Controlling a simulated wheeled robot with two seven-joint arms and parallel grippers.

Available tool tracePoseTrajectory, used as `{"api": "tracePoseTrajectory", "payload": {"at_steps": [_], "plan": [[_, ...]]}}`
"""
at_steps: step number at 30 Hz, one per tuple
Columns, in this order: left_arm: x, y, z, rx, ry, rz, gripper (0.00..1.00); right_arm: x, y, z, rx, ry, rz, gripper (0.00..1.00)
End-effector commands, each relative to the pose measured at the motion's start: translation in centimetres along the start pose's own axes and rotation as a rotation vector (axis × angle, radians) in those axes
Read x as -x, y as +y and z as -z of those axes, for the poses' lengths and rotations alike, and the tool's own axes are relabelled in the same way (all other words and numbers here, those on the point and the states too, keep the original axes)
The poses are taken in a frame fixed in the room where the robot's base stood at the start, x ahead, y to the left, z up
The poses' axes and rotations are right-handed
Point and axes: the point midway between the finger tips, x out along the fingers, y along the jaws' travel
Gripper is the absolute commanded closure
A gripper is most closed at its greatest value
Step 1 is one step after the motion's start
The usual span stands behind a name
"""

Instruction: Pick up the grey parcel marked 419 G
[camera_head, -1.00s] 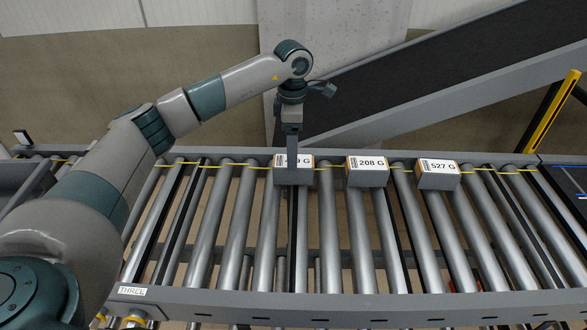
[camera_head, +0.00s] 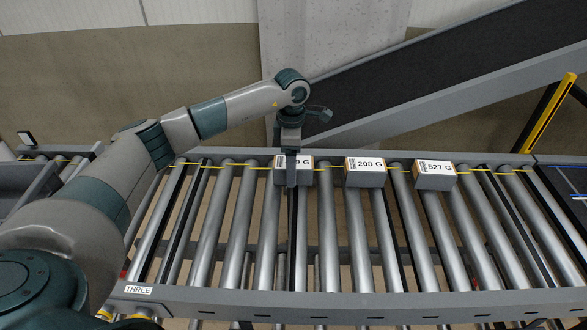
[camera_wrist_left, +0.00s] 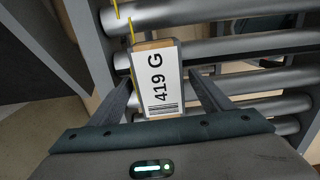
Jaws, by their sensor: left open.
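The grey parcel marked 419 G (camera_wrist_left: 158,80) has a white label with a barcode on top and shows whole in the left wrist view. In the head view this parcel (camera_head: 307,178) sits on the rollers, leftmost of three, its label partly covered by my left gripper (camera_head: 292,184). In the left wrist view the open jaws of my left gripper (camera_wrist_left: 162,80) show on either side of the parcel, with a gap to the right finger. I cannot tell how far down its sides the fingertips reach. My right gripper is not in view.
Parcels marked 208 G (camera_head: 366,179) and 527 G (camera_head: 435,182) stand to the right on the roller conveyor (camera_head: 330,240). A yellow line runs along the far rail. A dark sloped belt (camera_head: 450,70) rises behind. The front rollers are clear.

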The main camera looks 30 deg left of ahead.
Motion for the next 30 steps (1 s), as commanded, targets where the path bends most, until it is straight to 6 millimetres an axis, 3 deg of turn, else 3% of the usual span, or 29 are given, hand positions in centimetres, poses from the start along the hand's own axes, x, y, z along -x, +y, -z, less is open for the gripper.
{"api": "tracePoseTrajectory", "payload": {"at_steps": [8,15,16,30], "plan": [[0.0,0.0,0.0,0.0,0.0,0.0,0.27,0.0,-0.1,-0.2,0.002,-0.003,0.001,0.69],[0.1,0.0,0.0,0.0,0.0,0.0,0.82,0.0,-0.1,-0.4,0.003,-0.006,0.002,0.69],[0.1,0.1,0.0,0.0,-0.001,-0.002,0.85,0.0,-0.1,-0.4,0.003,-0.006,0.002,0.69],[1.1,0.1,-0.1,0.0,-0.003,-0.004,0.85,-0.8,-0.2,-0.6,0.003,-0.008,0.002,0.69]]}}
